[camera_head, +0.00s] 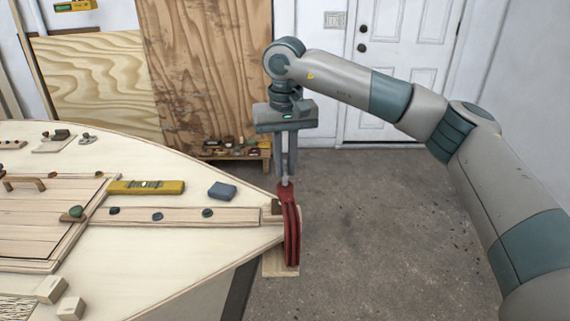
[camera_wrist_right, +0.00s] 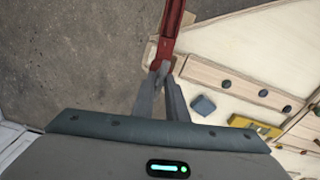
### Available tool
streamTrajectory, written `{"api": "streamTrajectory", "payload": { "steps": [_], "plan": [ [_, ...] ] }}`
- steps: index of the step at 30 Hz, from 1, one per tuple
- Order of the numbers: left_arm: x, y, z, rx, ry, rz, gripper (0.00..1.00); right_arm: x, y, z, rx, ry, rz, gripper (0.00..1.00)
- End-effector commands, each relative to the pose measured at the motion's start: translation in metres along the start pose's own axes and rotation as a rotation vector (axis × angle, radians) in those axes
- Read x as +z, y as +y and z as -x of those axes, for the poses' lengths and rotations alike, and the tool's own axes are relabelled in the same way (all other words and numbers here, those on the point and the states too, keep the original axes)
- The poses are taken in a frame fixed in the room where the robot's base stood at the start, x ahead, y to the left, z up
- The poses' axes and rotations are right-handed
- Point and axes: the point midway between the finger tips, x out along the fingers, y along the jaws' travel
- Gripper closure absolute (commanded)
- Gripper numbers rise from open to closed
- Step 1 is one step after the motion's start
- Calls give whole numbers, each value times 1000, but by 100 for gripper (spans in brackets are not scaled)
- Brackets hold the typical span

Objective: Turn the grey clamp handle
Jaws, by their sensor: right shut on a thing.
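A red clamp (camera_head: 291,232) sits on the pointed end of the plywood hull (camera_head: 190,240). Its grey handle (camera_head: 285,181) is at the top of the clamp, mostly hidden between the fingers. My right gripper (camera_head: 286,176) points down from above and is shut on the grey handle. In the right wrist view the fingers (camera_wrist_right: 163,82) meet at the handle, and the red clamp (camera_wrist_right: 172,28) extends away beyond them. My left gripper is in neither view.
A yellow level (camera_head: 146,187) and a blue-grey block (camera_head: 222,191) lie on the hull near the clamp. A wooden strip with several dark knobs (camera_head: 157,216) runs toward the tip. The concrete floor (camera_head: 370,230) right of the clamp is clear.

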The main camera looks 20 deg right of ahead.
Motion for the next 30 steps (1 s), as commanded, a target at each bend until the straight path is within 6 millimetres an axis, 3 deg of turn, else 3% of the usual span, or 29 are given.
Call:
{"api": "streamTrajectory", "payload": {
  "steps": [15,16,18,19,30],
  "plan": [
    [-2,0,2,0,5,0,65,2,0,-5,3,-9,34,100],
    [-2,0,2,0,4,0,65,2,0,-5,3,-9,34,85],
    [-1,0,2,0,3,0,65,2,0,-4,3,-8,34,68],
    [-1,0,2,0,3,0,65,2,0,-4,2,-7,34,65],
    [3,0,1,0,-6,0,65,0,0,0,0,-2,31,65]
  ]
}}
